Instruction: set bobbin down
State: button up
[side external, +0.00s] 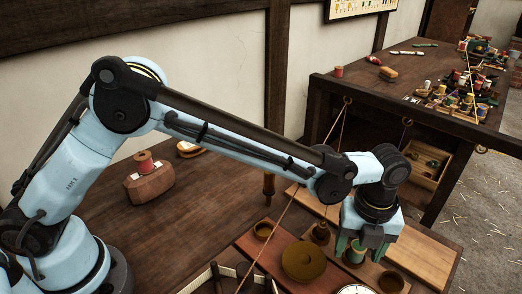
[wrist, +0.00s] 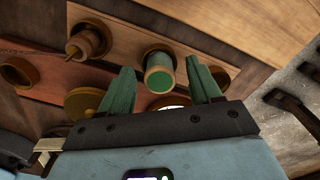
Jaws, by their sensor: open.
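My gripper (side external: 361,250) is open over the boards at the lower right of the side view. The bobbin (wrist: 160,74), with green thread and brown-gold ends, stands between the spread green fingers in the wrist view. A gap shows on both sides of it. In the side view the bobbin (side external: 355,252) is partly hidden by the fingers. Its far end is at a round brown ring on a light wooden board (wrist: 205,52); I cannot tell how deep it sits.
Nearby are an empty round cup (side external: 263,230), a cup with a brown spindle-like piece (side external: 320,232) and a brown disc (side external: 303,261). A red spool (side external: 144,162) stands on a wooden block at left. A shelf table (side external: 325,92) with many spools stands behind. A taut cord crosses near my arm.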

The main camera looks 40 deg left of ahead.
grip_shut()
